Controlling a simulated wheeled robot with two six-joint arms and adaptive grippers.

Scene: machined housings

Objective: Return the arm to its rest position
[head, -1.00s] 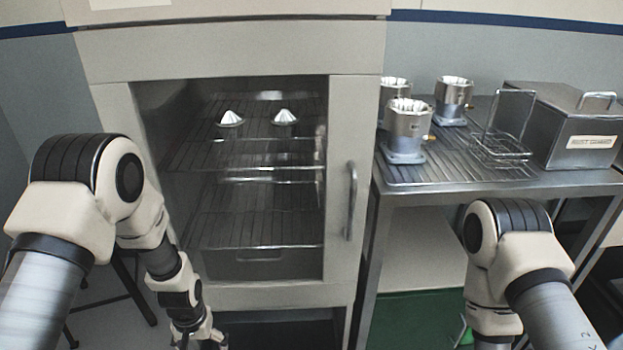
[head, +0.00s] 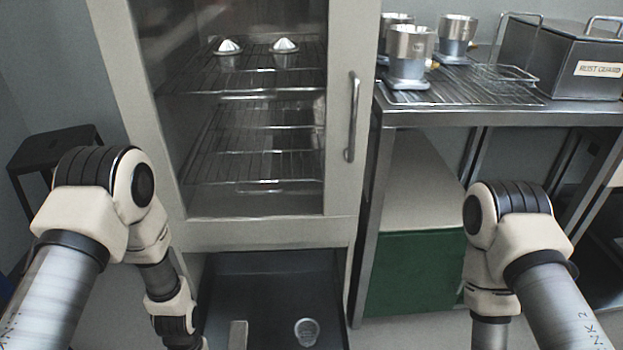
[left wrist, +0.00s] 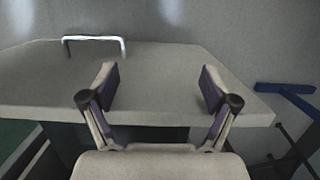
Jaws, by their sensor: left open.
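My left arm (head: 95,205) comes in from the left in the head view and bends down in front of the cabinet; its gripper is below the frame there. In the left wrist view my left gripper (left wrist: 160,80) is open, with nothing between its fingers. A grey slab-like surface with a pale handle (left wrist: 93,38) lies beyond the fingers. My right arm (head: 515,230) bends down at the lower right; its gripper is out of view.
A cabinet (head: 235,232) with a closed glazed door holds two cone-topped parts (head: 228,46) on a rack. To its right, a metal table (head: 500,112) bears several machined housings (head: 410,58), a wire basket and a RUST GUARD box (head: 562,60). A dark stool (head: 50,145) stands left.

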